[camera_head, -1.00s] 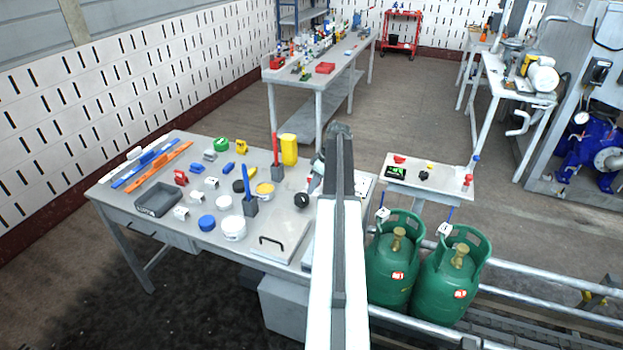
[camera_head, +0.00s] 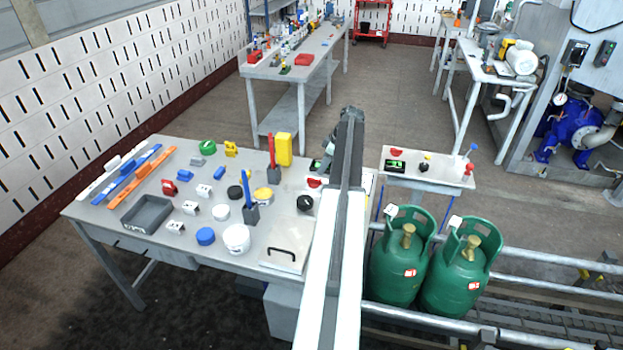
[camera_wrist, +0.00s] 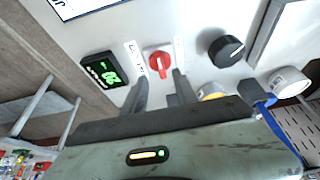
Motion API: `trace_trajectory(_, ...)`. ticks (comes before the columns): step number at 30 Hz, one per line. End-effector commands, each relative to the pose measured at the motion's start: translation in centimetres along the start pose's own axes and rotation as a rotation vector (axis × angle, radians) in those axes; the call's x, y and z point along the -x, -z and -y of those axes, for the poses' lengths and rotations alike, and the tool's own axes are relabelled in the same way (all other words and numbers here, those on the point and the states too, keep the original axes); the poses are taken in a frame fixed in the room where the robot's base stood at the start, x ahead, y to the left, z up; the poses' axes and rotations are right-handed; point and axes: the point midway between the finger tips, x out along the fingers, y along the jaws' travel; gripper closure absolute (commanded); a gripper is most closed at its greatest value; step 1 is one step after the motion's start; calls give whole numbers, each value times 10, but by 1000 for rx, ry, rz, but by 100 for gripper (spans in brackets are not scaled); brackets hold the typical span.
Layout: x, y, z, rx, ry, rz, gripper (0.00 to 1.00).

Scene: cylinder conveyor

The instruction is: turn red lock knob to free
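The red lock knob (camera_wrist: 158,60) sits on a white panel in the wrist view, with its pale handle bar pointing down toward my fingers. My gripper (camera_wrist: 160,80) is open and empty. Its two dark fingers are spread, with their tips near the lower left and lower right of the knob. I cannot tell whether they touch it. In the head view a red knob (camera_head: 315,183) shows at the right end of the workbench, just left of my arm. My gripper (camera_head: 331,143) is partly hidden there by my arm.
Beside the red knob are a green-lit display (camera_wrist: 103,70), a black knob (camera_wrist: 226,50) and a yellow piece (camera_wrist: 212,92). The workbench (camera_head: 180,250) holds many small parts. Green gas cylinders (camera_head: 402,268) stand right of it, near a small side table (camera_head: 435,178).

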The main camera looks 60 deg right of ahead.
Motion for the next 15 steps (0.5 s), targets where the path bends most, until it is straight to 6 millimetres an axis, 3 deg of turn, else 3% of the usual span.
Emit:
trace_trajectory(9,-63,2,2,6,3,0,65)
trace_trajectory(15,-75,5,2,7,3,0,65)
